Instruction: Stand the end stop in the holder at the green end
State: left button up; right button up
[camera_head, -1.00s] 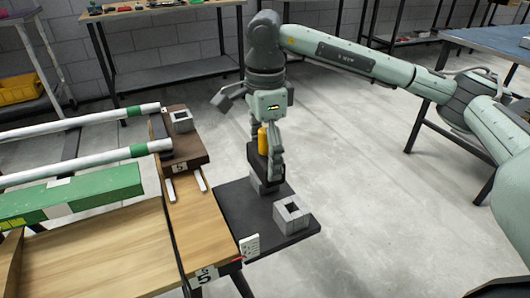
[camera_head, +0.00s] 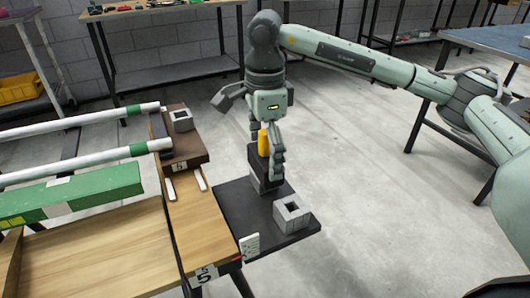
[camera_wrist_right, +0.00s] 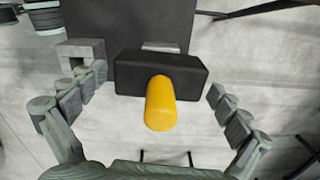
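The end stop is a black block (camera_wrist_right: 135,75) with a yellow knob (camera_head: 263,142). It stands upright at the back of the black shelf, apparently on a grey holder (camera_wrist_right: 160,46) mostly hidden beneath it. My right gripper (camera_head: 265,158) points down around the end stop. In the right wrist view its fingers are spread, with gaps on both sides of the block. The holder by the green-banded rod ends is a grey square socket (camera_head: 182,121), which looks empty. My left gripper is not in view.
Another grey socket (camera_head: 292,214) stands empty at the front of the black shelf (camera_head: 245,207). White rods with green bands (camera_head: 137,150) and a green beam (camera_head: 70,196) lie left. A wooden bench (camera_head: 110,250) fills the lower left.

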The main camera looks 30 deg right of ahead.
notch_tip(320, 180, up, 12)
jog(key=shift+r, duration=0.1)
dwell(0.5)
dwell(0.5)
